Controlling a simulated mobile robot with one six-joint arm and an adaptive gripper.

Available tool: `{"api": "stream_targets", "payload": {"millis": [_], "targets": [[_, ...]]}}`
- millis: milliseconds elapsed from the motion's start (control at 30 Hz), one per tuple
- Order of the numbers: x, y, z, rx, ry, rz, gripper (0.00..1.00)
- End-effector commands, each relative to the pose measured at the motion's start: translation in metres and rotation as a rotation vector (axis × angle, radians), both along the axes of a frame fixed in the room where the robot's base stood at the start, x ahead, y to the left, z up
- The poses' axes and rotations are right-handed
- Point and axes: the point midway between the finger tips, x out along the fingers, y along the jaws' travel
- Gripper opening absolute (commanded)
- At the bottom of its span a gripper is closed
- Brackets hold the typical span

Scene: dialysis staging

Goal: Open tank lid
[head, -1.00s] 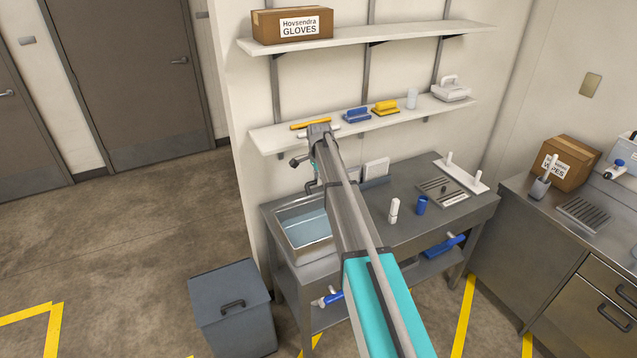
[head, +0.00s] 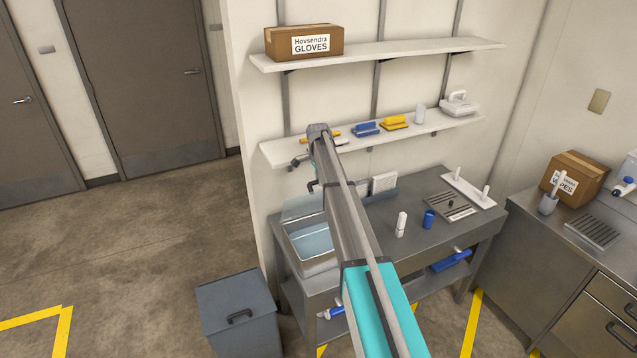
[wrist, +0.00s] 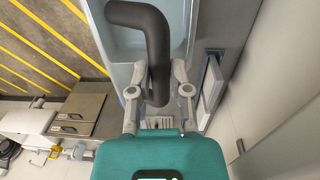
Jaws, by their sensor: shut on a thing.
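The tank (head: 312,242) is an open-topped steel basin with bluish water, set in the left end of the steel bench. A pale, see-through panel, seemingly its lid (head: 300,207), stands tilted up along its back edge. In the wrist view my gripper (wrist: 160,88) is shut on a thick, dark, bent handle (wrist: 150,30). The handle lies in front of a pale blue surface, seemingly the lid (wrist: 180,25).
The steel bench (head: 385,245) carries a white bottle (head: 401,225), a blue cup (head: 429,219) and a drain grate. A wall shelf (head: 435,127) with brushes is close behind my arm. A grey lidded bin (head: 240,310) stands at the bench's left. Floor farther left is clear.

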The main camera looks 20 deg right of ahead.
Motion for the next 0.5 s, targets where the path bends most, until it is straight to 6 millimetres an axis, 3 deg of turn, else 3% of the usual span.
{"api": "stream_targets", "payload": {"millis": [467, 500], "targets": [[0.0022, -0.0005, 0.0000, 0.004, -0.002, -0.001, 0.00], [0.0022, -0.0006, 0.0000, 0.004, -0.002, -0.001, 0.30]]}}
